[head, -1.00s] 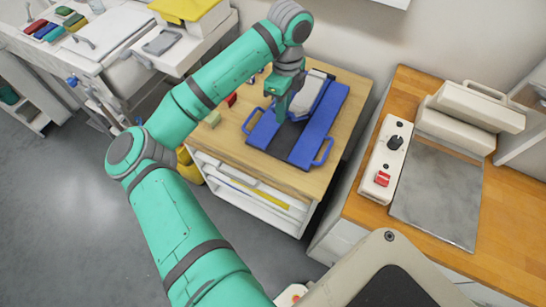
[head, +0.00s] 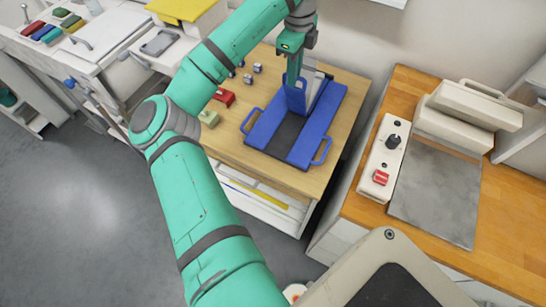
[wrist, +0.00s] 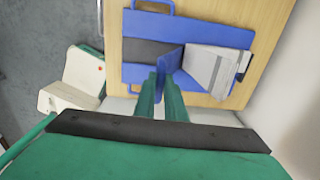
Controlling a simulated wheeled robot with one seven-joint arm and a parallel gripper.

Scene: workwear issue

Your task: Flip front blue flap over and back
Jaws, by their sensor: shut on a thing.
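The blue folding board (head: 320,122) lies on the wooden table, with blue handles at both sides. Its front blue flap (head: 296,99) stands raised, roughly upright, over the middle of the board. The flap also shows edge-on in the wrist view (wrist: 169,58). My gripper (head: 293,80) is shut on the flap's upper edge; its fingers also show in the wrist view (wrist: 166,85). A dark grey strip (head: 288,131) lies bare in front of the flap. A folded grey-white garment (wrist: 208,66) lies behind the flap, partly hidden by it in the head view.
A red block (head: 224,97), a green block (head: 209,117) and several small metallic pieces (head: 248,77) sit left of the board. A counter with a grey plate (head: 436,195) and a control box (head: 385,160) stands to the right, across a gap.

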